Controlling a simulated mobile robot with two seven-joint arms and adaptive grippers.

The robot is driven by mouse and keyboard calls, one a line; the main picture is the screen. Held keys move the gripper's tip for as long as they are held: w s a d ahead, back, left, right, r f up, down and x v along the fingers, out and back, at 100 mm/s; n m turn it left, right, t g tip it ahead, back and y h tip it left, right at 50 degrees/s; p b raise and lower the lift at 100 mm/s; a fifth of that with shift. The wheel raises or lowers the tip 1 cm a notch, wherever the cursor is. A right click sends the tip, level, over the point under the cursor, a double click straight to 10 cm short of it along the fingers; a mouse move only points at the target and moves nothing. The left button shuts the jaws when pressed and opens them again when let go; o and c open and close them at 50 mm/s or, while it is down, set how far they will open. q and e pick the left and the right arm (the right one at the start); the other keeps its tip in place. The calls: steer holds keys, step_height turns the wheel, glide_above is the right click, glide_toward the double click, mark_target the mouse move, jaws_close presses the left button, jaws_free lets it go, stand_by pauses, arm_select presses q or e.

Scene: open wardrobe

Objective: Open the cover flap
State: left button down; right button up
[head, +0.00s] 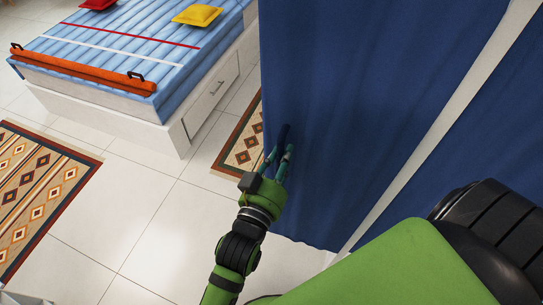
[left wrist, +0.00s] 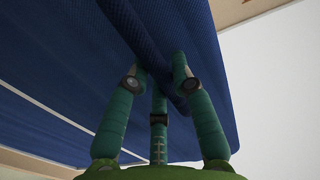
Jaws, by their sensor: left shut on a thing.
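The blue fabric cover flap (head: 350,90) hangs down on the right side of the head view. My left gripper (head: 280,154) is at the flap's left edge, at its lower part. In the left wrist view, the left gripper (left wrist: 157,80) is shut on a fold of the flap (left wrist: 130,50), with its green fingers on both sides of the cloth. The fabric near the fingers is bunched into a ridge. The inside of the wardrobe is hidden behind the cloth. My right gripper is not in view.
A pale strip (head: 435,130) runs down beside the flap, with more blue cloth (head: 480,120) to its right. A bed (head: 130,50) with a drawer stands at upper left. Patterned rugs (head: 35,185) lie on the floor. White tiles (head: 140,215) around my left arm are clear.

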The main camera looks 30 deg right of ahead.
arm_select(q)
steer(key=shift+s+a+r, duration=0.1)
steer(key=shift+s, duration=0.1)
stand_by(0.3)
steer(key=c, duration=1)
jaws_free()
steer(key=shift+c, duration=0.2)
steer(key=v, duration=1.2)
